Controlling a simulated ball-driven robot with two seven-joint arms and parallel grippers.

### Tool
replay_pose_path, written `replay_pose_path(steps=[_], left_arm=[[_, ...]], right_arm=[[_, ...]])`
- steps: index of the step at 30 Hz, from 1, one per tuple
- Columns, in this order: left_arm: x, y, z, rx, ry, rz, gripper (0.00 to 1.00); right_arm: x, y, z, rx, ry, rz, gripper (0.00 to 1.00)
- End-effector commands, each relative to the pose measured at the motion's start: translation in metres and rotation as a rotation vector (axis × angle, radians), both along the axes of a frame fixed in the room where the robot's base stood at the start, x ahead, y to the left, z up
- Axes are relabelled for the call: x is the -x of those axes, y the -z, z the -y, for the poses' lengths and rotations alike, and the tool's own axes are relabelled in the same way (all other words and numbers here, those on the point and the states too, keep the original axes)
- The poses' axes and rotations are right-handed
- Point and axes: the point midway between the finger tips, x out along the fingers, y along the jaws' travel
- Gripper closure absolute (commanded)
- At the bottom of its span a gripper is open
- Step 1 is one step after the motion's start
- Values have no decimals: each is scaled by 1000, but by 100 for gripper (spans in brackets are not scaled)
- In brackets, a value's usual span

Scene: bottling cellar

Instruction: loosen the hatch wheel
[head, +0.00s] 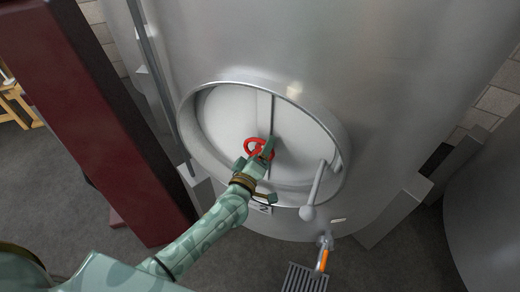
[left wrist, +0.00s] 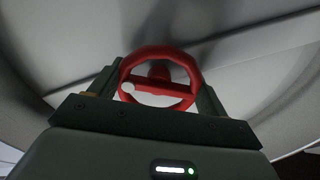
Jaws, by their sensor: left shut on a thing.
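The red hatch wheel (head: 250,146) sits at the middle of the round grey hatch (head: 222,120) on the front of a steel tank. My left gripper (head: 263,152) is at the wheel and shut on it, covering part of its right side in the head view. In the left wrist view the wheel (left wrist: 160,60) stands between the two dark fingers (left wrist: 155,95), with its crossbar tilted slightly down to the right. A small pale knob shows on the wheel's left side. My right gripper is in neither view.
A grey lever handle (head: 314,190) sticks out at the hatch's lower right. A valve with an orange handle (head: 322,260) is below, over a floor grate (head: 304,279). A dark red post (head: 95,120) stands close on the left, beside my left arm.

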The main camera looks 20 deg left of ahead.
Motion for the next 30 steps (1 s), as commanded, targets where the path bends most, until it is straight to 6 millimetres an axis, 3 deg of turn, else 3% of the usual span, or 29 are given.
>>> replay_pose_path(steps=[30], left_arm=[[1,-3,0,912,-1,-82,46]], right_arm=[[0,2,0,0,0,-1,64]])
